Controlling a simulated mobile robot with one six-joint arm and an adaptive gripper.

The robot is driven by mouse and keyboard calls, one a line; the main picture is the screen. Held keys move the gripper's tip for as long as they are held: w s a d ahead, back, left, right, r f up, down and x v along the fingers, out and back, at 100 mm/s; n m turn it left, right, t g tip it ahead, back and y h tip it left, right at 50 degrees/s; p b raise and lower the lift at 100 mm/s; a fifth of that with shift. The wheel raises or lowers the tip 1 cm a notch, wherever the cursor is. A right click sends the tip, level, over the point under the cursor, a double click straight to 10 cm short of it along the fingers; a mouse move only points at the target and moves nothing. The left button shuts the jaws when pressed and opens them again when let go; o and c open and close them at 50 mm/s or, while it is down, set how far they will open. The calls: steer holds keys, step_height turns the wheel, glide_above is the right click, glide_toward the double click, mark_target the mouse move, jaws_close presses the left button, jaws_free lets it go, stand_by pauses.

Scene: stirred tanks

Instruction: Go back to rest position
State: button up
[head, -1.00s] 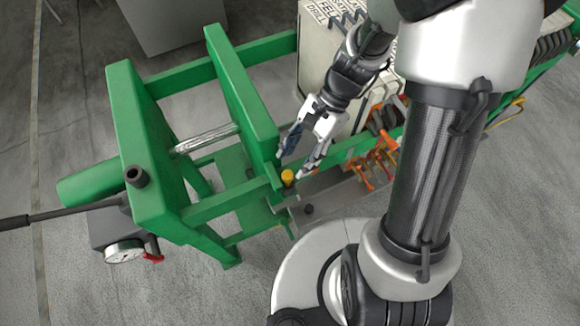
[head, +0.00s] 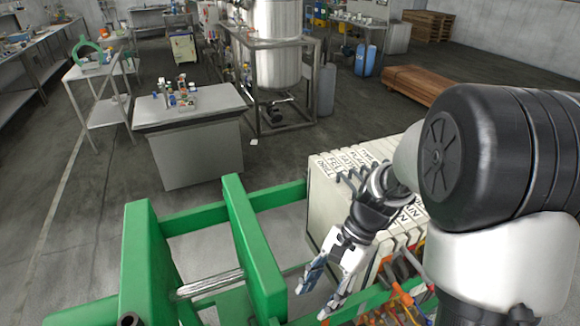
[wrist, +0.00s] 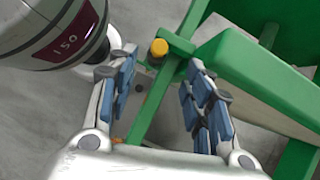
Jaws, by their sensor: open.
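My gripper (head: 318,290) hangs over the green frame (head: 254,248) in the head view, fingers pointing down and to the left. Its two fingers are spread apart, with nothing between them. In the wrist view my gripper (wrist: 160,100) also shows open, with blue pads on the inner sides of the fingers. A small yellow cap (wrist: 158,48) sits on the green frame beyond the fingertips, apart from them. My arm covers the right part of the head view.
A row of white labelled plates (head: 335,205) stands close behind my gripper. Orange-handled parts (head: 400,295) lie below it. A grey bench (head: 195,110) with small bottles, a steel tank (head: 277,45) and wooden pallets (head: 425,85) stand farther back. Open floor lies between them.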

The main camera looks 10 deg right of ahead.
steer(key=s+d+r+n+t+h, duration=0.3)
steer(key=s+r+n+t+h, duration=0.2)
steer(key=s+r+n+t, duration=0.3)
step_height(320, 180, up, 7)
steer(key=s+n, duration=0.3)
steer(key=shift+d+f+n+h, duration=0.2)
steer(key=shift+n+h, duration=0.1)
steer(key=shift+n, duration=0.1)
